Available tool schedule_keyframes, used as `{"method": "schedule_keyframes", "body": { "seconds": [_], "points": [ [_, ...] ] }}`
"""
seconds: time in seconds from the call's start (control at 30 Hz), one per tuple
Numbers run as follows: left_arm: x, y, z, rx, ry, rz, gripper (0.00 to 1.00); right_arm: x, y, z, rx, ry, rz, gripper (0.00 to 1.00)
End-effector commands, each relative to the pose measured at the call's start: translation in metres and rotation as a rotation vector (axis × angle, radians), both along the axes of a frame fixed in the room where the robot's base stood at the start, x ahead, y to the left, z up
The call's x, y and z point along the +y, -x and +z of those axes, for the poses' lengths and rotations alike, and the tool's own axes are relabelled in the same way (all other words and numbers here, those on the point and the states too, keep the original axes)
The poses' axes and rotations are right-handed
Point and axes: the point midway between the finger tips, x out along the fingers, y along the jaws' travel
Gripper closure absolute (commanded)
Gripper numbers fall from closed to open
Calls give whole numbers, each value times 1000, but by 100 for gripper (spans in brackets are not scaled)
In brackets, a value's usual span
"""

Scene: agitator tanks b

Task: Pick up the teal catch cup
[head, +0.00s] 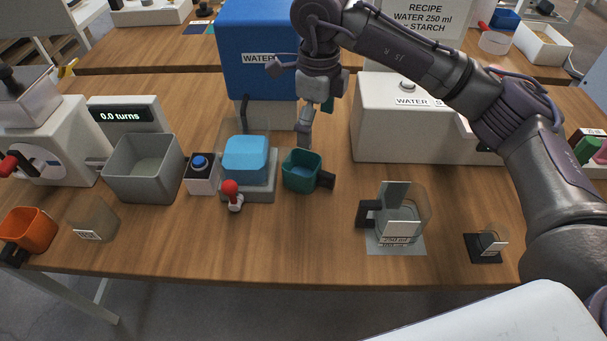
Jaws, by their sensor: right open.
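The teal catch cup (301,180) stands upright on the wooden table near the middle of the head view. Its dark handle sticks out to the right, and its inside looks blue. My right gripper (288,98) is open and empty, above and behind the cup in the picture. One finger points left and the other points down toward the cup's far side, seemingly apart from it. My left gripper is not in view.
A clear tank with blue content (246,158) stands close left of the cup, with a red-knobbed lever (232,194) in front. A blue water dispenser (259,30) stands behind. A clear jug (428,207) stands at right. Bare wood lies in front of the cup.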

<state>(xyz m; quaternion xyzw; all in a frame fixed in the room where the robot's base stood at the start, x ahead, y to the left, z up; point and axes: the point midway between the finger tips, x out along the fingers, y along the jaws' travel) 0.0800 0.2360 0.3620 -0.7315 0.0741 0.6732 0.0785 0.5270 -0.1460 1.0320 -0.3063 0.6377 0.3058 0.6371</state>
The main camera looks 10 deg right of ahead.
Motion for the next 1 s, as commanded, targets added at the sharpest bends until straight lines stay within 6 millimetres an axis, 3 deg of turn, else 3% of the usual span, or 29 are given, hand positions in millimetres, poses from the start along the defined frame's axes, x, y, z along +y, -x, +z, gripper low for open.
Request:
{"method": "schedule_keyframes", "body": {
  "seconds": [0.4,0.67,1.0],
  "points": [
    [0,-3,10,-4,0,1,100,0,1,-70,5,0,0,0],
    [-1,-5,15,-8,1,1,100,-1,2,-90,4,0,1,0],
    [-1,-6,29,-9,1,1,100,-4,6,-135,2,0,1,0]
  ]
}}
